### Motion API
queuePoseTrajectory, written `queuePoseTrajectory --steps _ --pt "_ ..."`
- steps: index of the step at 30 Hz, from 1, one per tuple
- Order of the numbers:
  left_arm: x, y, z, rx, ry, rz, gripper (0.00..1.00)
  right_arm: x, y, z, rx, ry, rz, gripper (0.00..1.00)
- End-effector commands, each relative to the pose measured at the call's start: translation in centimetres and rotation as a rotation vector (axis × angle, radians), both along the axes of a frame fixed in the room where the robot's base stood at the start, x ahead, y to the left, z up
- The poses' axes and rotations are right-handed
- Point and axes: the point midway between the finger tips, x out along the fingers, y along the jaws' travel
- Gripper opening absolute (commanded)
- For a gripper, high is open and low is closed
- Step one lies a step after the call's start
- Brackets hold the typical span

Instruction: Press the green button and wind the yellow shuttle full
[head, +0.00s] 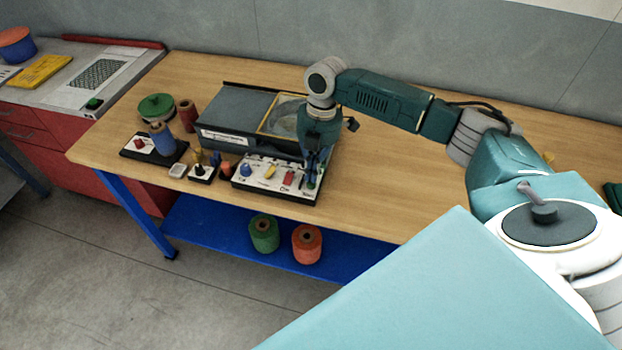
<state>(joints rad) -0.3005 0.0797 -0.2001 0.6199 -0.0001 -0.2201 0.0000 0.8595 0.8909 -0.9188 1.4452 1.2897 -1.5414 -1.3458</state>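My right gripper (314,168) points straight down over the right end of the white control panel (262,189). Its fingertips are at or just above a green button (311,185), which they partly cover; I cannot tell whether they touch it. Whether the fingers are open or shut is too small to tell. The panel also carries a blue knob (246,169), a yellow part (270,171) and a red part (289,178). Behind it stands a grey machine (232,108) with a yellow-framed window (285,116). I cannot make out the yellow shuttle for certain. My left gripper is out of view.
Left of the machine are a green spool (156,106), a dark red spool (187,115), a blue spool (162,138) and a black box with a red button (138,143). Green (264,233) and orange (307,243) spools sit on the blue lower shelf. The wooden table's right side is mostly clear.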

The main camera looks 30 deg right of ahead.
Motion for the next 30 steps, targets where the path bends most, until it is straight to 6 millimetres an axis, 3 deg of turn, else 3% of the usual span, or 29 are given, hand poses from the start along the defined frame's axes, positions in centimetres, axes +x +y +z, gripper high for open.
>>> queuePoseTrajectory --steps 30 --pt "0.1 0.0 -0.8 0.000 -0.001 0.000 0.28 0.0 0.0 -2.1 0.001 0.001 0.000 0.00"
